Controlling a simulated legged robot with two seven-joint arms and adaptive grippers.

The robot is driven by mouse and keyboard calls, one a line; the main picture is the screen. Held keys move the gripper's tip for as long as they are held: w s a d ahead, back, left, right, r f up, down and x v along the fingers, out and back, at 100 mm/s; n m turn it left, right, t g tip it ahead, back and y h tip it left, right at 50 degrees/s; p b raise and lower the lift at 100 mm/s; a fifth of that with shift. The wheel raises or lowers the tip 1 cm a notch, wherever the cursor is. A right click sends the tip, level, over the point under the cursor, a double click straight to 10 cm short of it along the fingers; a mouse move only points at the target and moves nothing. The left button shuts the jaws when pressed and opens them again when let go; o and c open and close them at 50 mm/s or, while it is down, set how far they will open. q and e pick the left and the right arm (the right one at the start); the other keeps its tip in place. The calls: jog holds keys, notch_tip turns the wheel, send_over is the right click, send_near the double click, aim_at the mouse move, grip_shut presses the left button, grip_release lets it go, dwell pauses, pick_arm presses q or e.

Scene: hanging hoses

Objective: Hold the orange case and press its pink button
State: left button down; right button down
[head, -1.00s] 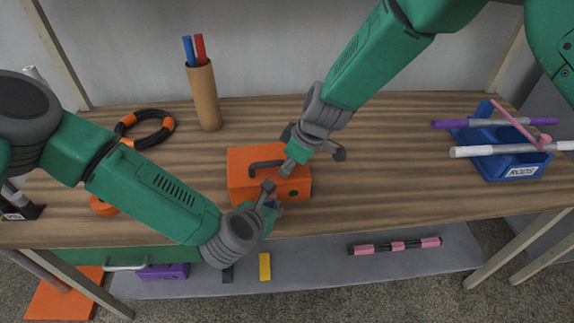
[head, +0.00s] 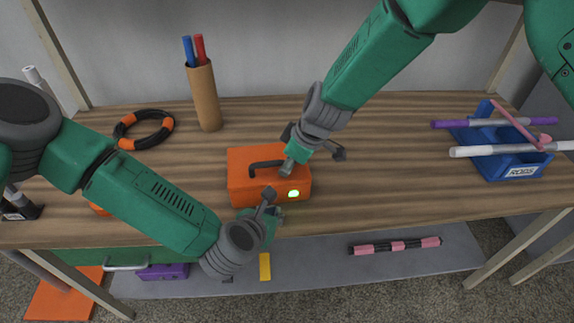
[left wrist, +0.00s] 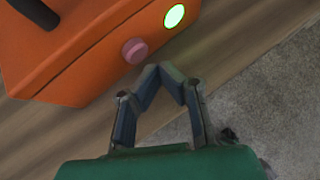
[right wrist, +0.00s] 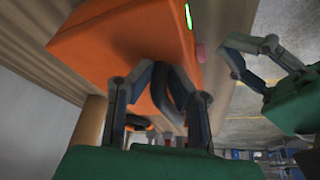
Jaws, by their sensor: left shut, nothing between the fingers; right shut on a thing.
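The orange case (head: 240,185) stands on the wooden workbench with its black handle (head: 268,164) on top. A round light on its front (head: 293,194) glows green. The pink button (left wrist: 135,51) shows on the case's front in the left wrist view; my left gripper hides it in the head view. My left gripper (left wrist: 160,75) is shut and empty, its tips just in front of the button with a small gap. My right gripper (right wrist: 170,75) is shut on the case's handle from above.
A cardboard tube with blue and red rods (head: 204,95) stands behind the case. A black and orange hose ring (head: 144,130) lies at back left. A blue rod holder (head: 510,163) stands at right. The bench is clear between case and holder.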

pick_arm(q)
jog(key=shift+s+d, duration=0.2)
jog(key=shift+s, duration=2.45)
pick_arm(e)
jog(key=shift+s+f, duration=0.25)
jog(key=shift+f, duration=0.05)
jog(key=c, duration=1.4)
grip_release()
jog(key=shift+c, duration=0.2)
jog(key=shift+w+r, duration=0.15)
